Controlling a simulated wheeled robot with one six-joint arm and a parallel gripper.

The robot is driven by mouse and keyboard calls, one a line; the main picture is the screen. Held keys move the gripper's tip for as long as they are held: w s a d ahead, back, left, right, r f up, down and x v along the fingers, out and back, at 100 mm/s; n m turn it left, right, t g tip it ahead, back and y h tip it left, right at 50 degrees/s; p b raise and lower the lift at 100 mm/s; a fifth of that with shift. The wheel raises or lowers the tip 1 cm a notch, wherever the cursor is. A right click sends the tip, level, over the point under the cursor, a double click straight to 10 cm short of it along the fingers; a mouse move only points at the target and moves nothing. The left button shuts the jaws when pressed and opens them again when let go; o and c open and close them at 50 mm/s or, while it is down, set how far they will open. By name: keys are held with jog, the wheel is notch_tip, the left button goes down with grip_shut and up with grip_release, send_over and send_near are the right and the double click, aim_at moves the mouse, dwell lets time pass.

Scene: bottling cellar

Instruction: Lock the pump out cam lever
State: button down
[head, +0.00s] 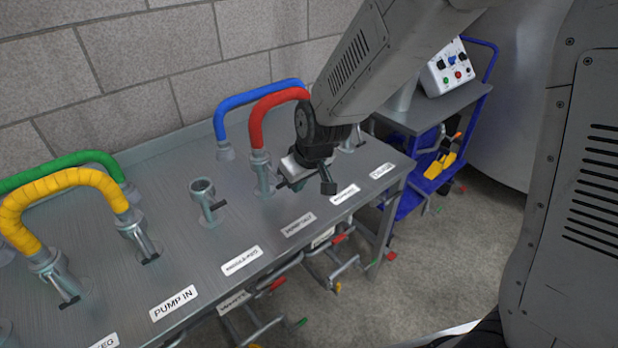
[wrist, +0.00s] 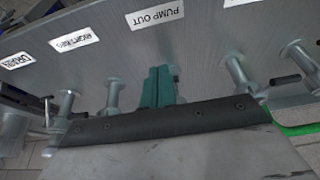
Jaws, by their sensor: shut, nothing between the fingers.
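The PUMP OUT label (head: 298,224) is on the table front; it also shows upside down in the wrist view (wrist: 155,14). Behind it, the near end of the red hose (head: 262,115) stands on a grey coupling (head: 262,172). The cam lever there is mostly hidden by my gripper, so its angle is unclear. My gripper (head: 308,186) points down just right of this coupling. In the wrist view its green fingers (wrist: 157,87) are shut with nothing between them. I cannot tell whether they touch the lever.
An uncapped port (head: 204,196) stands left of the red hose. Yellow (head: 75,180) and green (head: 80,158) hoses arch at the left, a blue hose (head: 255,92) behind. A blue cart (head: 430,178) with a control box (head: 447,68) stands right. Levers hang below the table front.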

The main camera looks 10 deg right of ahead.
notch_tip(320, 180, up, 11)
jog(key=s+m+t, duration=0.1)
jog(key=s+m, duration=0.1)
jog(key=m, duration=1.6)
jog(key=x, duration=1.3)
jog(key=shift+w+f+y, duration=0.2)
jog(key=shift+y, duration=0.2)
